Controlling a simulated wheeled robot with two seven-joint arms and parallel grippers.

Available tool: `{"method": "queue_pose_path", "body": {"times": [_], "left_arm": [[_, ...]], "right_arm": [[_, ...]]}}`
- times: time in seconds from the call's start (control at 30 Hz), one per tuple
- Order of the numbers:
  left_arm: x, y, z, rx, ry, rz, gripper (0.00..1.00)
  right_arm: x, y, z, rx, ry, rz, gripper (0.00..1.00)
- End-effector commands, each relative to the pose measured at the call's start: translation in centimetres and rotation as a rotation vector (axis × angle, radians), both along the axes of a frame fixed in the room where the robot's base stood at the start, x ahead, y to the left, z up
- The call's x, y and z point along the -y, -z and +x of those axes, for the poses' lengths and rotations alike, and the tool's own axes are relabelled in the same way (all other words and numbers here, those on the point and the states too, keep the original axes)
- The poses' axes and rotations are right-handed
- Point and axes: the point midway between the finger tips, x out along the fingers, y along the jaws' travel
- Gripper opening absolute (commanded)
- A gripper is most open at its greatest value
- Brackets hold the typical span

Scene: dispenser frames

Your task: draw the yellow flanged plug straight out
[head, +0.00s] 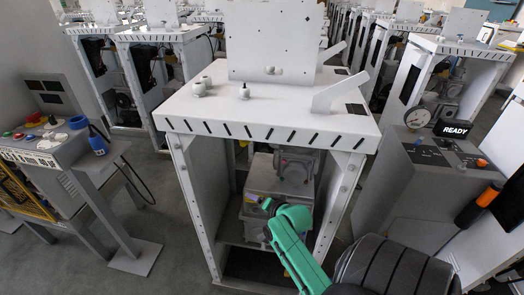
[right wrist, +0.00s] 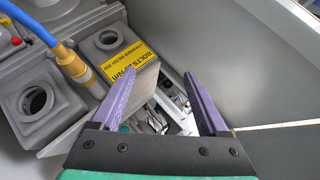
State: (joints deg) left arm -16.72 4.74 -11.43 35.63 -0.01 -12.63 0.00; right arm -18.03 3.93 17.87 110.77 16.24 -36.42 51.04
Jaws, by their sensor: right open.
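I cannot make out a yellow flanged plug for certain. A small yellow part (right wrist: 5,20) shows at the top left edge of the right wrist view, too cut off to identify. The grey machine block (head: 275,180) stands inside the white frame. In the right wrist view the block (right wrist: 52,105) has round ports and a yellow bolt label (right wrist: 127,62). My right gripper (right wrist: 160,75) is open, with nothing between its purple fingers, beside the labelled part. In the head view the right gripper (head: 262,203) reaches into the frame's opening. My left gripper is not in view.
A blue hose (right wrist: 45,35) with a brass end runs to the block. The white frame (head: 270,115) has a top slab and side posts (head: 195,205) around the opening. A control panel (head: 45,140) stands left, and a console with a READY sign (head: 455,129) stands right.

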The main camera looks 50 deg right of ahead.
Motion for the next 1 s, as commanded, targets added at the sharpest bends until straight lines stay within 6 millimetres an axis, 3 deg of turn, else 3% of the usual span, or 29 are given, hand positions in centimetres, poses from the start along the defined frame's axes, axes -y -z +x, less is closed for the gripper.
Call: {"method": "queue_pose_path", "body": {"times": [0.03, 0.1, 0.2, 0.3, 0.47, 0.77, 1.0], "left_arm": [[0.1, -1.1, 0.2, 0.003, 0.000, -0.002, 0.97], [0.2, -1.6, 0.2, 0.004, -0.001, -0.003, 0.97], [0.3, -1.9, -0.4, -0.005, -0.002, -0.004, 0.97], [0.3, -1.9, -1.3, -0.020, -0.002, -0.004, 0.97], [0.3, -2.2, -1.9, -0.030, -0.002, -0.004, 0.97], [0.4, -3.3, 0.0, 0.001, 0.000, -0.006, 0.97], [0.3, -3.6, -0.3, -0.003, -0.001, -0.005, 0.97]], "right_arm": [[1.0, -5.3, 0.4, 0.081, 0.044, 0.037, 0.78], [1.8, -10.8, 0.4, 0.177, 0.092, 0.091, 0.78], [2.4, -16.1, 0.0, 0.271, 0.129, 0.143, 0.78], [2.5, -18.3, -0.2, 0.311, 0.141, 0.167, 0.78], [2.9, -18.1, 1.5, 0.318, 0.142, 0.172, 0.78], [4.4, -16.1, 8.3, 0.315, 0.142, 0.168, 0.78], [5.3, -14.5, 12.5, 0.315, 0.141, 0.169, 0.78]]}}
